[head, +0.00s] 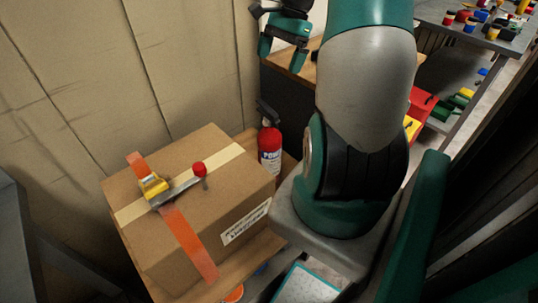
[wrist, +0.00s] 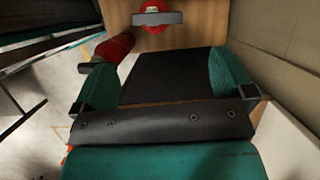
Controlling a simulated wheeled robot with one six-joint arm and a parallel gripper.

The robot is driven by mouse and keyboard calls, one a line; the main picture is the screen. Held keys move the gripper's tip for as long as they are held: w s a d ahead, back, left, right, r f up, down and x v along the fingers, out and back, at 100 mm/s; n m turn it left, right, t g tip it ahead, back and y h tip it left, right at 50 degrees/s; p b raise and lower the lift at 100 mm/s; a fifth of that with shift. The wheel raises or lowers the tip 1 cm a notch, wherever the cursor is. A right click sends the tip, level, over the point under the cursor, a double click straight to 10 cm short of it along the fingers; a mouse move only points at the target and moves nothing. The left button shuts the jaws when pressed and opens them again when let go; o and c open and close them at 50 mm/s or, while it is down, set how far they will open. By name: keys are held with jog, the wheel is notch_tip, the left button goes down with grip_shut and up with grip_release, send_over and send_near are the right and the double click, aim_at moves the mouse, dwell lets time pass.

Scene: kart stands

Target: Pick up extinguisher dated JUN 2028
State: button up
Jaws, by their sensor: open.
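A red fire extinguisher (head: 270,148) with a white label and black handle stands upright behind the cardboard box in the head view. Its lower part is hidden by the box, and its date is too small to read. My gripper (head: 282,53) is open and empty at the top of the head view, above and beyond this extinguisher. In the wrist view, a red cylinder (wrist: 115,47) shows beside the left finger of my gripper (wrist: 166,66). A round red thing (wrist: 153,26) with a grey bar across it lies ahead of the fingers. I cannot tell which is the extinguisher in the head view.
A cardboard box (head: 170,240) with an orange strap and a red-knobbed tool on it fills the lower left. A beige wall (head: 190,70) rises behind. A table with coloured pots (head: 492,32) and red and green bins (head: 422,103) stand at the right.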

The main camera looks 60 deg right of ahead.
aim_at(269, 113)
jog(key=shift+m, duration=0.7)
jog(key=x, duration=0.3)
jog(key=d+x, duration=0.1)
jog(key=x, duration=0.3)
jog(key=s+d+f+x, duration=0.1)
jog(key=x, duration=0.3)
jog(key=shift+s+f, duration=0.1)
jog(key=shift+f, duration=0.1)
jog(key=x, duration=0.5)
jog(key=shift+a+f, duration=0.15)
jog(key=shift+a, duration=0.3)
jog(key=c, duration=1.4)
jog(key=shift+c, duration=0.8)
